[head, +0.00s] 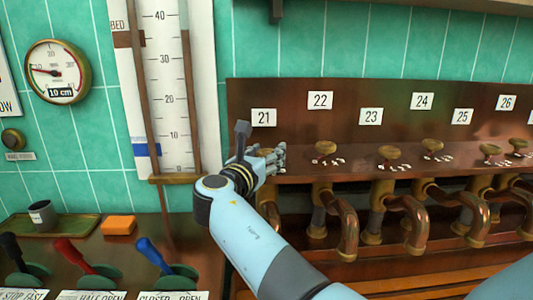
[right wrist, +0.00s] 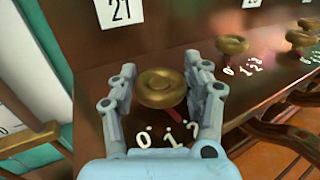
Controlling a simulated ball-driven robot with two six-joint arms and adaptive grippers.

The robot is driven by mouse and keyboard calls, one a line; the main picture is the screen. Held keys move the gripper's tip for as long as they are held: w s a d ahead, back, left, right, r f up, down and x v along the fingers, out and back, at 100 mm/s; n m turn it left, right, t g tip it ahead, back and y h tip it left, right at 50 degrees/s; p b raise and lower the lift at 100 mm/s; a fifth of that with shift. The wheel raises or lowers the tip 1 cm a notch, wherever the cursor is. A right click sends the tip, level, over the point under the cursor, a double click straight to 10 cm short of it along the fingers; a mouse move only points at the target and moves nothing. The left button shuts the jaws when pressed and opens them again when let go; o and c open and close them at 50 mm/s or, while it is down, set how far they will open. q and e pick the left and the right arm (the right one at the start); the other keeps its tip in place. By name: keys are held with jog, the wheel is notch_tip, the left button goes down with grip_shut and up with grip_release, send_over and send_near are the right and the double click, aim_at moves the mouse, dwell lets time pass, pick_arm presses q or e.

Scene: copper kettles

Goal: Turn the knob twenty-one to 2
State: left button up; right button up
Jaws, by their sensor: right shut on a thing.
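Knob twenty-one (right wrist: 162,88) is a round brass knob under the white label 21 (right wrist: 120,10), which also shows in the head view (head: 264,118). My right gripper (right wrist: 162,92) is shut on it, one finger on each side. In the head view my right gripper (head: 268,158) hides most of this knob. A red pointer (right wrist: 172,112) shows below the knob, slanting down and right, roughly towards the space between 1 and 2; its exact setting is hard to tell. The painted 0, 1 and 2 (right wrist: 172,133) lie in front. My left gripper is not in view.
More brass knobs stand in a row to the right, the nearest being knob twenty-two (head: 326,149). Copper pipes (head: 340,220) hang below the shelf. Left are a gauge (head: 57,72), a tray (head: 65,226) with a cup (head: 42,214), an orange block (head: 118,225) and coloured levers.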

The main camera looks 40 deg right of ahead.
aim_at(266, 152)
jog(key=shift+c, duration=1.3)
jog(key=shift+s+r+n+t+y+p, duration=0.15)
jog(key=shift+n+t+y+p, duration=0.35)
jog(key=shift+p, duration=0.5)
jog(key=shift+n+t, duration=0.3)
jog(key=shift+t, duration=0.2)
jog(key=o, duration=1.2)
notch_tip(266, 152, up, 10)
jog(key=shift+f, duration=0.15)
